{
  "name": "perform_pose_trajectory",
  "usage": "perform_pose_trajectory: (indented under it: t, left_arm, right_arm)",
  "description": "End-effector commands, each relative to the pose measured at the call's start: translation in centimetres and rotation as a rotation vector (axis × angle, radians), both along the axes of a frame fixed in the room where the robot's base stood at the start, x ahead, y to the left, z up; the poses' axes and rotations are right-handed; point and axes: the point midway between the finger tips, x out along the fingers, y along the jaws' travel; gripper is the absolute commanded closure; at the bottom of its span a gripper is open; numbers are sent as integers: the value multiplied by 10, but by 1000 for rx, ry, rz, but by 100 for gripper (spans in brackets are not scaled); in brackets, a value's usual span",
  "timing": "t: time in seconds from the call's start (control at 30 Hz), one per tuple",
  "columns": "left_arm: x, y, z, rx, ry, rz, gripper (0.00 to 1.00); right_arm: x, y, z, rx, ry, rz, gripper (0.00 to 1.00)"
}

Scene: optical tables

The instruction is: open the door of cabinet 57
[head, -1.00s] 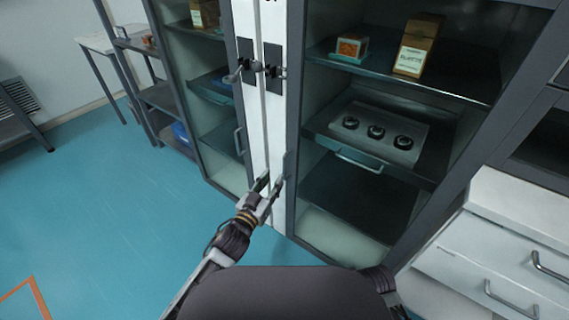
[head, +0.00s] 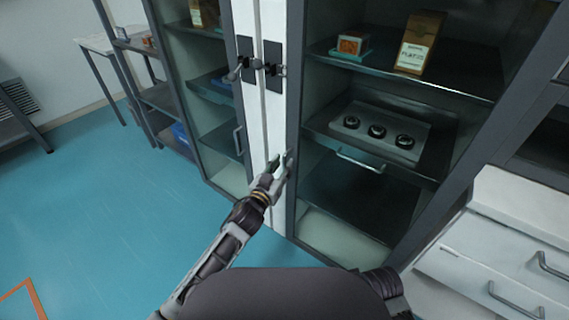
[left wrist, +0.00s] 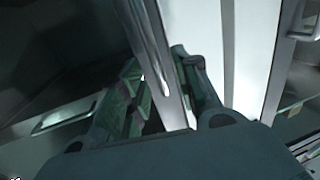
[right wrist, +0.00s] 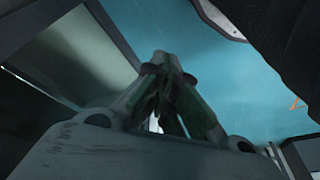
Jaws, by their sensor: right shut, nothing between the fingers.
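Two tall glass-fronted cabinets stand side by side, a left one (head: 209,135) and a right one (head: 293,120). No number 57 is readable on either. White strips run between them, with a left handle plate (head: 246,60) and a right handle plate (head: 273,66). My left gripper (head: 281,161) is open in front of the right cabinet's left edge, well below the handles. In the left wrist view, the left gripper (left wrist: 160,80) has a pale metallic upright edge (left wrist: 150,45) between its spread fingers; contact is unclear. My right gripper (right wrist: 160,62) is shut and empty, seen only in the right wrist view.
The right cabinet holds boxes (head: 421,42) and a tray with three dark round parts (head: 405,142). A white drawer unit (head: 500,255) stands at the right. A grey shelf rack (head: 160,97) is at the back left.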

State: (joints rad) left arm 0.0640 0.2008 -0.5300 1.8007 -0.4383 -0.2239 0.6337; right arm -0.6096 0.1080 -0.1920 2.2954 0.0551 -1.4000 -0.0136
Motion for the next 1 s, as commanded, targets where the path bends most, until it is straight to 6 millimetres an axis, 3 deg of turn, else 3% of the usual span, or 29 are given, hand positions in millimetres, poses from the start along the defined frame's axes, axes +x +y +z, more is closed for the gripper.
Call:
perform_pose_trajectory:
  t: [0.3, 0.73, 1.0]
  left_arm:
    - [17, -8, 0, 1, 0, -1, 68]
    - [20, -10, 0, 1, 0, -1, 68]
    - [20, -9, 0, 1, 0, 0, 100]
  right_arm:
    - [1, 1, 8, 5, -12, 2, 100]
    - [2, 1, 8, 5, -13, 3, 100]
    - [2, 1, 8, 6, -15, 3, 100]
